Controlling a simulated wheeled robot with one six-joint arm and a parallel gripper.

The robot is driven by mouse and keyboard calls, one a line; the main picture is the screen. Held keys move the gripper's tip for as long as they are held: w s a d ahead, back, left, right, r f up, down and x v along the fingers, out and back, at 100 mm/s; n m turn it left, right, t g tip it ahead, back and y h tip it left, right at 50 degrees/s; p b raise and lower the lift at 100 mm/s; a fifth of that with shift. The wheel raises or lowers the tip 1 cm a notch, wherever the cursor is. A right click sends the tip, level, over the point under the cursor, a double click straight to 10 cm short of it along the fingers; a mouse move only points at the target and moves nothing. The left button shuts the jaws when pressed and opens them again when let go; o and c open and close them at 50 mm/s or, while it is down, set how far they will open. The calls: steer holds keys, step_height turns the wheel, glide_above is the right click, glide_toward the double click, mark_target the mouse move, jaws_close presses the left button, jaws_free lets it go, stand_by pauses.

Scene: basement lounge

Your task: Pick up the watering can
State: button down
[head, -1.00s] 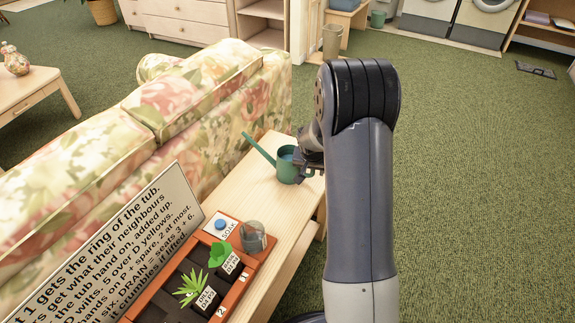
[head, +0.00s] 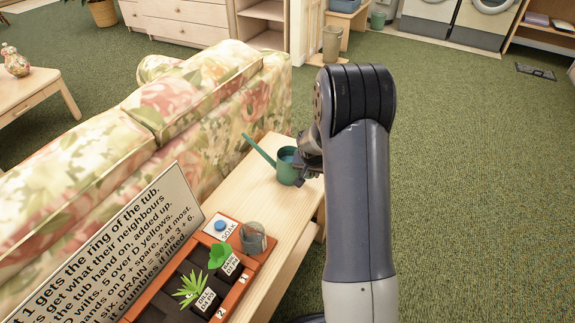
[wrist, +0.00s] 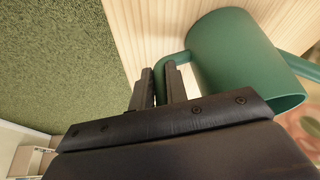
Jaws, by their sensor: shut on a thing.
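The green watering can (head: 287,168) stands upright at the far end of a pale wooden console table (head: 268,198). Its long spout points up and left in the head view, toward the sofa. In the wrist view the can's green body (wrist: 235,55) fills the upper right. My gripper (head: 311,158) is at the can's right side. In the wrist view my gripper's two dark fingers (wrist: 160,80) are closed around the can's handle. The can appears to rest on the table top. My arm hides part of the table's right edge.
A floral sofa (head: 190,120) lines the table's left. Green carpet (head: 480,190) is clear at right.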

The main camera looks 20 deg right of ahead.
steer(key=shift+r, duration=0.1)
stand_by(0.3)
step_height(320, 180, up, 10)
steer(key=shift+p, duration=1)
steer(key=c, duration=2)
jaws_free()
jaws_close()
steer(key=shift+a, duration=0.1)
